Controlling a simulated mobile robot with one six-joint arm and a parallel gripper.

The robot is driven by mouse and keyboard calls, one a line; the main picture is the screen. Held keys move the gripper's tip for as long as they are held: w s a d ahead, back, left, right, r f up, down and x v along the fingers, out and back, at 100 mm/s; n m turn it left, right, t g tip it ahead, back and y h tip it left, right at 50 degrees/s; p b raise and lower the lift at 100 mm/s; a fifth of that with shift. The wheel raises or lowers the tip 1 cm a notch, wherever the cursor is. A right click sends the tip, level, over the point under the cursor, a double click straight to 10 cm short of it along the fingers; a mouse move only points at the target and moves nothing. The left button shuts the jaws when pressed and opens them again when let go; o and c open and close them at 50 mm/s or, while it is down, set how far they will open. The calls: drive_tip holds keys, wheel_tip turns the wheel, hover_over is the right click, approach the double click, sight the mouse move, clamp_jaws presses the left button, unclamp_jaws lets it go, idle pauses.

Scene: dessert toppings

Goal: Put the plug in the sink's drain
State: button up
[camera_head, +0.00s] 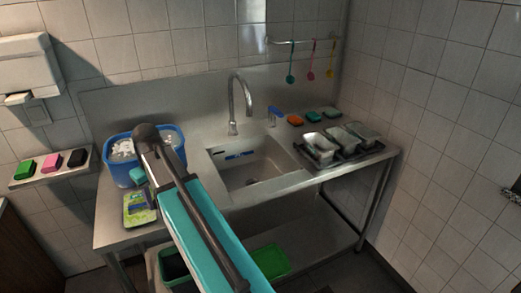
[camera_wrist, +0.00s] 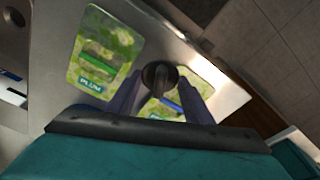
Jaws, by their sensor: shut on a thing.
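My gripper (camera_wrist: 160,98) is shut on a small dark round piece, which looks like the plug (camera_wrist: 159,75), held between its two fingertips. In the head view my arm hides most of the gripper, and the plug does not show there. The steel sink (camera_head: 285,172) is set in the middle of the counter. Its drain (camera_head: 252,182) is a small dark spot on the basin floor. In the wrist view a dark round hole (camera_wrist: 14,17), likely the drain, shows at the upper left. The gripper is over the counter left of the sink, above green printed packs (camera_wrist: 106,50).
A blue tub (camera_head: 118,172) with white contents stands behind my arm. A tall faucet (camera_head: 248,100) rises behind the sink. Filled containers on a dark rack (camera_head: 347,157) stand right of it. A green printed pack (camera_head: 140,209) lies at the counter's left front.

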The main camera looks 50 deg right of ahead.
drive_tip(key=s+d+n+p, duration=0.1)
drive_tip(key=s+d+p, duration=0.1)
drive_tip(key=d, duration=1.2)
drive_tip(key=s+d+n+p, duration=0.1)
drive_tip(key=s+d+p, duration=0.1)
drive_tip(key=d, duration=1.2)
drive_tip(key=s+d+p, duration=0.3)
drive_tip(key=d, duration=1.1)
drive_tip(key=shift+d+r+n+y+p, duration=0.15)
drive_tip(key=shift+r+n+y+p, duration=0.15)
drive_tip(key=shift+r+n+p, duration=0.1)
drive_tip(key=shift+f, duration=0.15)
drive_tip(key=shift+w+d+f+b, duration=0.3)
drive_tip(key=shift+w+f+b, duration=0.7)
drive_tip(key=shift+f, duration=1.5)
drive_tip(key=shift+w+d+f+b, duration=0.45)
drive_tip(key=shift+f+b, duration=0.95)
drive_tip(key=shift+f, duration=1.1)
drive_tip(key=shift+w+d+f+b, duration=0.2)
drive_tip(key=shift+w+f+b, duration=0.85)
drive_tip(key=shift+f, duration=1.45)
drive_tip(key=shift+w+d+f+b, duration=0.35)
drive_tip(key=shift+w+f, duration=0.3)
drive_tip(key=shift+f, duration=0.25)
drive_tip(key=shift+w+d+f+b, duration=0.25)
drive_tip(key=shift+w+f+b, duration=0.25)
drive_tip(key=shift+w+f, duration=0.3)
drive_tip(key=shift+w+d+f+b, duration=0.35)
drive_tip(key=shift+w+f, duration=0.2)
drive_tip(key=shift+f, duration=0.4)
